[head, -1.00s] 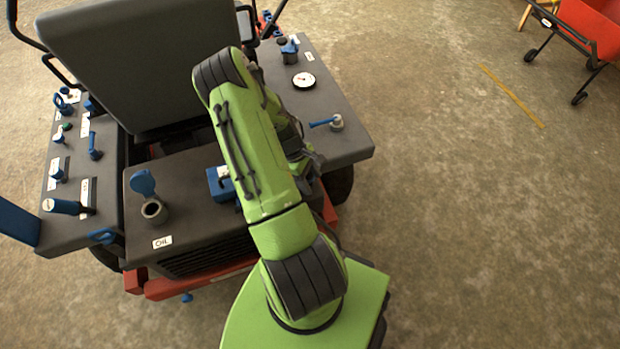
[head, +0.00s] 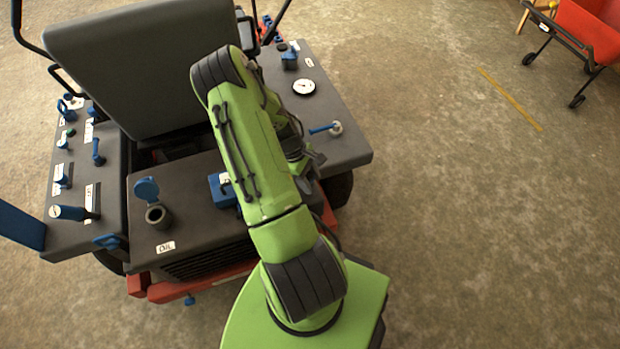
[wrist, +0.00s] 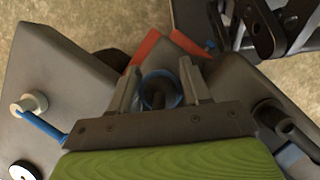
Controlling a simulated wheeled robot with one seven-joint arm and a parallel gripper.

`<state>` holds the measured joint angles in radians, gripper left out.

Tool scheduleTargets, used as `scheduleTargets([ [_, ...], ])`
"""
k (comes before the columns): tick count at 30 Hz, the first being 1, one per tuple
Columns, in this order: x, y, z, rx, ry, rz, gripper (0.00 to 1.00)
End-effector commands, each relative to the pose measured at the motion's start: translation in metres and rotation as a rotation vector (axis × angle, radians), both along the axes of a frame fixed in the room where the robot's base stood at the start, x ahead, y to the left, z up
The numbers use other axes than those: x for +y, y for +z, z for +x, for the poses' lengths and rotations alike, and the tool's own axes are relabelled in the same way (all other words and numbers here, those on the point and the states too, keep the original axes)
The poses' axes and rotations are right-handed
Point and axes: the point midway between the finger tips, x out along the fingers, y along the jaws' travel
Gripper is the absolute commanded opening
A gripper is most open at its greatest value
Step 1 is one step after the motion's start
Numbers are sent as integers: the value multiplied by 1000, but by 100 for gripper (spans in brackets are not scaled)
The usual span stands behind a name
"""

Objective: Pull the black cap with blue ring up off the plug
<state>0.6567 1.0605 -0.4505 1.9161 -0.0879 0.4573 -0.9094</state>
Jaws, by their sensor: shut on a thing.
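In the wrist view the black cap with blue ring (wrist: 158,78) is between the two fingers of my gripper (wrist: 159,88), which are shut on it. The blue ring shows as a round rim around a dark middle. The plug is not clearly seen; the cap and gripper cover that spot, so I cannot tell whether the two are apart. In the head view my green arm hides the cap and most of the gripper.
A lever with a blue handle (head: 323,129) and a white gauge (head: 304,87) are on the right panel. A blue block (head: 222,189) and an open-lidded filler neck (head: 158,216) are on the middle panel. A red cart (head: 590,30) stands far right; floor between is clear.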

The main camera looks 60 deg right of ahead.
Motion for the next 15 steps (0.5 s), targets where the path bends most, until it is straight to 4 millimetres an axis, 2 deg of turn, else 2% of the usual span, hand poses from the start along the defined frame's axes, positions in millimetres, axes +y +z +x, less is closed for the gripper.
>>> scheduleTargets([
  [4,-2,1,0,0,-1,-8,0],
  [5,-3,1,0,0,-1,-8,52],
  [6,-3,1,0,0,-1,-8,58],
  [15,-2,2,1,-1,0,-7,58],
])
